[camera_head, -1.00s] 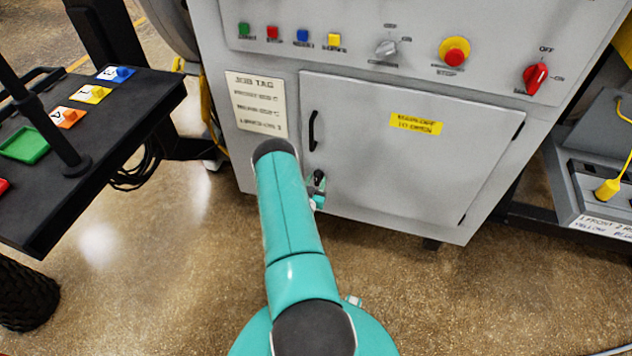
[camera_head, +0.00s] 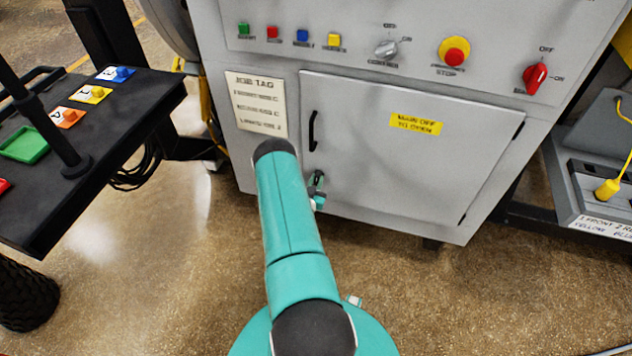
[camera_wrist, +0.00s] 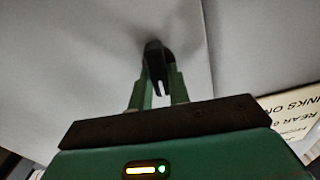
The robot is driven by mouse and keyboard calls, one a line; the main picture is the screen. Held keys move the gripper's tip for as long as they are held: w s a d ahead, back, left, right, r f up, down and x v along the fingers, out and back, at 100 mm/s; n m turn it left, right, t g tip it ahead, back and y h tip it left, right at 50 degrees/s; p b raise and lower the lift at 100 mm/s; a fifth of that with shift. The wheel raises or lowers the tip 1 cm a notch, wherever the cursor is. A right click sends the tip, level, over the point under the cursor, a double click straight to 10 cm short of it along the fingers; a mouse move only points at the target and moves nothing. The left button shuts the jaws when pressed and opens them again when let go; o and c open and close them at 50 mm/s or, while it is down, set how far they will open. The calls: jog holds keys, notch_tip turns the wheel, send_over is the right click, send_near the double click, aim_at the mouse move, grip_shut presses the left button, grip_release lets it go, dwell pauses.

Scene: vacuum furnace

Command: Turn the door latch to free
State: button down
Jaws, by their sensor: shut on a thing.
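The grey cabinet door (camera_head: 400,160) is closed, with a black pull handle (camera_head: 312,131) near its left edge. The door latch is the small dark piece low on that edge, mostly hidden behind my arm in the head view. In the wrist view the black latch (camera_wrist: 154,60) stands out from the grey panel. My gripper (camera_wrist: 160,85) has its two green fingers on either side of the latch, shut on it. In the head view only a small part of my gripper (camera_head: 317,197) shows beside my arm.
Above the door are coloured buttons, a grey selector knob (camera_head: 386,49), a yellow-and-red stop button (camera_head: 454,51) and a red switch (camera_head: 535,76). A job tag (camera_head: 256,103) is left of the door. A black cart (camera_head: 100,140) stands at left.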

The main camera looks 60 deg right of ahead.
jog(key=m, duration=0.7)
jog(key=shift+s, duration=0.15)
jog(key=m, duration=0.3)
jog(key=shift+f+m, duration=0.15)
jog(key=shift+m, duration=0.15)
jog(key=shift+s+f+m, duration=0.1)
jog(key=shift+m, duration=1.9)
jog(key=c, duration=1.3)
grip_release()
